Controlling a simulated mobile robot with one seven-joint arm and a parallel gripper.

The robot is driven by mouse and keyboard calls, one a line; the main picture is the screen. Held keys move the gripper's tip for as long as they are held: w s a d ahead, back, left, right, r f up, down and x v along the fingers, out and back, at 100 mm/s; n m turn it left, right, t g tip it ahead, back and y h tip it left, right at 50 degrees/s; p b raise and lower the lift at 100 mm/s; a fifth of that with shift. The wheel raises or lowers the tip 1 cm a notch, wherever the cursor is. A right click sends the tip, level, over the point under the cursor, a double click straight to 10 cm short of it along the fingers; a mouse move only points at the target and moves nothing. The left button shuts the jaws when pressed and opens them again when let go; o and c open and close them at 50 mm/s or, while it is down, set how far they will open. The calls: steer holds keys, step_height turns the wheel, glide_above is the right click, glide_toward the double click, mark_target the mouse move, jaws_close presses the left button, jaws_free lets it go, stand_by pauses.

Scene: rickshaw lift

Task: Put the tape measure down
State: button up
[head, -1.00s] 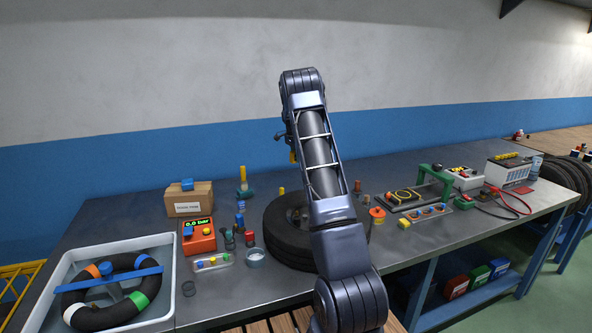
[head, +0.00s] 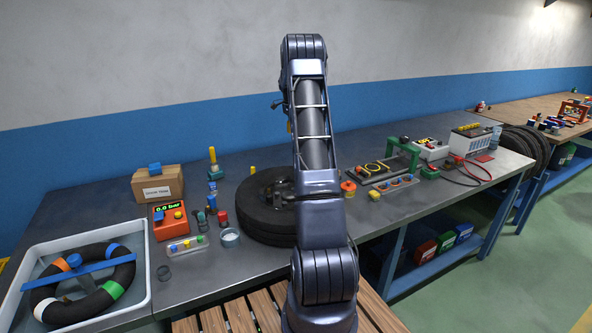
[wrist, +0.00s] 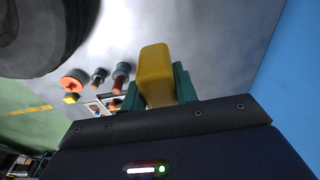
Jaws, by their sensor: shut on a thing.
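My gripper (wrist: 157,88) is shut on a yellow block-shaped thing, which I take to be the tape measure (wrist: 156,68). It sticks out between the two green fingers in the wrist view. The grey bench top shows behind it, and I cannot tell how far below it is. In the head view my arm hides the gripper and nearly all of what it holds.
A black tyre (head: 257,222) lies on the steel bench (head: 105,212) behind my arm. A cardboard box (head: 157,184), an orange pressure gauge box (head: 170,219) and a white basin (head: 147,293) are to the left. A green clamp stand (head: 403,150) is to the right. Bare bench lies along the back.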

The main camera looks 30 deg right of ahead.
steer(key=shift+s+d+f, duration=0.1)
steer(key=shift+s+d, duration=0.2)
steer(key=shift+d, duration=0.3)
step_height(320, 180, down, 20)
steer(key=shift+r, duration=0.1)
stand_by(0.4)
steer(key=o, duration=1.1)
steer(key=shift+c, duration=0.2)
